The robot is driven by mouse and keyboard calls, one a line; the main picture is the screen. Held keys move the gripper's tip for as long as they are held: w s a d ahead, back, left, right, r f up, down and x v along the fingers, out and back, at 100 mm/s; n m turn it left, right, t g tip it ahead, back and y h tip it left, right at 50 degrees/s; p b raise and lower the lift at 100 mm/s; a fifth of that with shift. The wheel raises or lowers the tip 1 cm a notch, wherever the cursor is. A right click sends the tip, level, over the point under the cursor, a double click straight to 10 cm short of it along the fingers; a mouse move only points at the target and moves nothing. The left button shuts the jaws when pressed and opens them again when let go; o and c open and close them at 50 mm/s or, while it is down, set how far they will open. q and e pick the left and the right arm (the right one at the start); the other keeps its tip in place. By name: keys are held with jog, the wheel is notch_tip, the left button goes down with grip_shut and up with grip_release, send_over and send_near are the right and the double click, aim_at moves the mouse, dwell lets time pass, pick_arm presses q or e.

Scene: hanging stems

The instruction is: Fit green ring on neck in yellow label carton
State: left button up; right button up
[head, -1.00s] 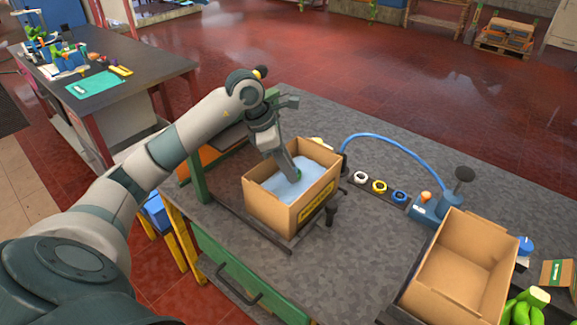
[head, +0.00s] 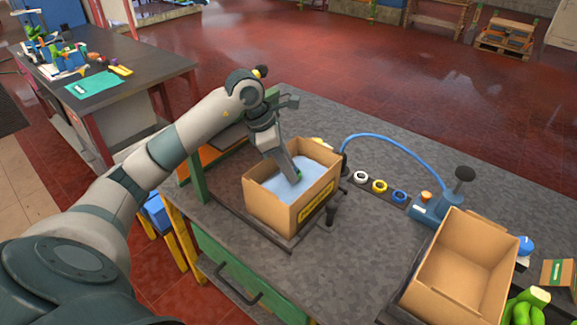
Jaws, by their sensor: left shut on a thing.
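The carton with a yellow label (head: 291,205) stands on the grey workbench, its label on the front right wall. A light blue bag or liner (head: 283,178) fills it. My left gripper (head: 296,178) reaches down into the carton from above, its tips at the blue liner. It is shut on a small green thing at its tips, seemingly the green ring (head: 299,174), mostly hidden by the fingers. The neck cannot be made out. My right gripper is not in view.
White, yellow and blue rings (head: 380,187) sit in a row right of the carton.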

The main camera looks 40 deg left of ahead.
pick_arm(q)
jog(key=shift+f+b, duration=0.3)
jog(key=shift+f, duration=0.05)
jog(key=shift+s+a+f+b, duration=0.1)
jog(key=shift+a+f+b, duration=0.25)
jog(key=shift+f+b, duration=0.2)
jog(key=o, duration=1.3)
jog(key=shift+a+f, duration=0.1)
jog(key=shift+f, duration=0.1)
jog(key=shift+o, duration=1.9)
jog(key=shift+r, duration=0.35)
jog(key=shift+d+r+p, duration=0.25)
jog(key=shift+r+p, duration=0.15)
jog(key=shift+r, duration=0.15)
jog(key=shift+d+r+p, duration=0.25)
jog(key=shift+r+p, duration=0.1)
jog(key=shift+r, duration=0.2)
jog(key=shift+r+p, duration=0.3)
jog(key=shift+r, duration=0.15)
